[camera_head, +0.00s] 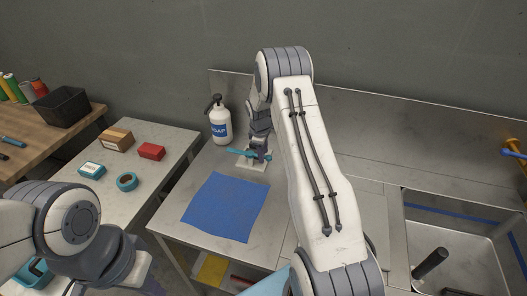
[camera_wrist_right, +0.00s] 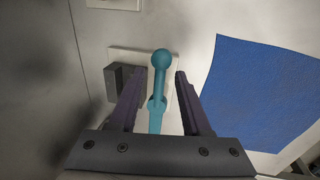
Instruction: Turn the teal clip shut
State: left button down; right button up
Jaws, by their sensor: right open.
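The teal clip (camera_head: 238,151) is a bar with a round knob on a white base plate (camera_head: 250,165), on the metal counter near the back wall. In the right wrist view the clip (camera_wrist_right: 160,62) lies lengthwise between the fingers, knob at the far end, over the pale plate (camera_wrist_right: 125,53) with a dark grey block (camera_wrist_right: 118,80) on it. My right gripper (camera_head: 259,152) is open at the clip; it also shows in the wrist view (camera_wrist_right: 160,74), a finger on each side with visible gaps. My left arm is at lower left, its fingertips not visible.
A white soap bottle (camera_head: 220,124) stands just left of the clip. A blue cloth (camera_head: 225,206) lies in front of it. A sink (camera_head: 455,250) is at right. A side table holds a red box (camera_head: 151,151), a cardboard box (camera_head: 115,140) and teal tape (camera_head: 127,182).

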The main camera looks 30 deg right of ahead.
jog(key=shift+f, duration=0.1)
grip_shut()
dwell(1.4)
